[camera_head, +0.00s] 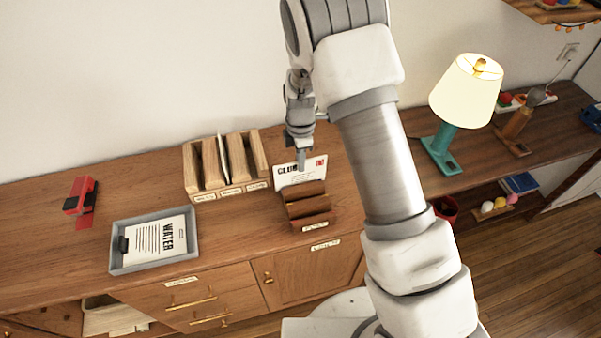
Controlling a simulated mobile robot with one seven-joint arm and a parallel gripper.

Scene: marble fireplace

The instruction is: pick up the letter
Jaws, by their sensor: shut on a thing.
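The letter (312,170) is a white envelope with dark print and a red stamp. It stands upright at the back of a small stepped wooden letter rack (310,213) on the sideboard. My gripper (302,164) points down at the letter's upper edge and is shut on it. The fingertips are small here and partly merge with the letter. The letter's lower part is hidden by the rack, so I cannot tell whether it still touches the rack.
A wooden file sorter (226,188) stands close left of the rack. A grey tray (204,248) with a "WATER" paper and a red stapler-like object (80,197) are further left. A lit lamp (446,148) with a teal base stands right of my arm. The wall is close behind.

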